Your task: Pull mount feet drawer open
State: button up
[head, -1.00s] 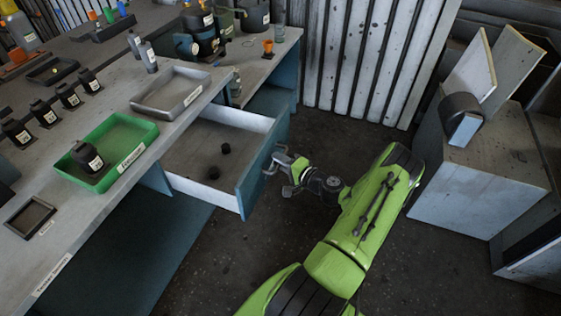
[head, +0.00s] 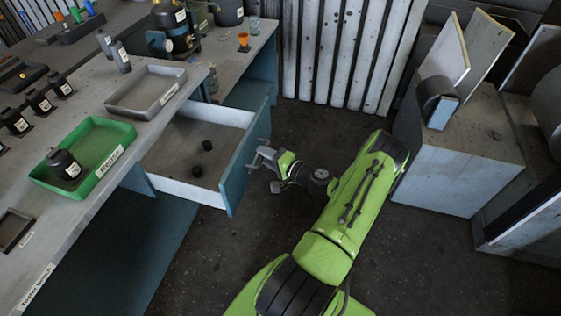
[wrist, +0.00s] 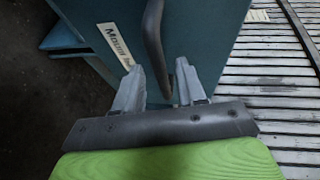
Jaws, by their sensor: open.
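The mount feet drawer (head: 236,168) stands pulled out from under the bench, with its blue front and pale inner walls showing. My gripper (head: 262,160) is at the outer side of the drawer front. In the wrist view my gripper (wrist: 160,85) has its two fingers apart, with the lower end of the handle between them. I cannot tell whether a finger touches it.
The bench holds a green tray (head: 118,137) with a black bottle in it, a grey tray (head: 148,108) and several black bottles. A grey cabinet (head: 470,170) stands at right. Dark floor is clear around my arm. A slatted wall (head: 340,60) is behind.

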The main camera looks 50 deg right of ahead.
jog(key=s+r+p, duration=0.2)
jog(key=s, duration=1.2)
jog(key=shift+a+r, duration=0.35)
jog(key=shift+a, duration=0.05)
jog(key=w+a+r+n+g+y+p, duration=0.25)
jog(key=w+a+r+n+g, duration=0.3)
jog(key=a+r, duration=0.3)
jog(key=w+a+r+n+g+y+p, duration=0.1)
jog(key=w+a+r+n+g+y, duration=0.35)
jog(key=a+r+n, duration=0.35)
jog(key=s+a+r+n+g+h+p, duration=0.2)
jog(key=s+a+r+n+h, duration=0.15)
jog(key=a+r, duration=0.55)
jog(key=s+a+r+t+h+p, duration=0.1)
jog(key=s+a+r+h+p, duration=0.1)
jog(key=s+a+r, duration=0.4)
jog(key=s+r, duration=0.2)
jog(key=s, duration=0.1)
jog(key=shift+a+n+t+h, duration=0.15)
jog(key=shift+n+t+h, duration=0.2)
jog(key=shift+n+t, duration=0.05)
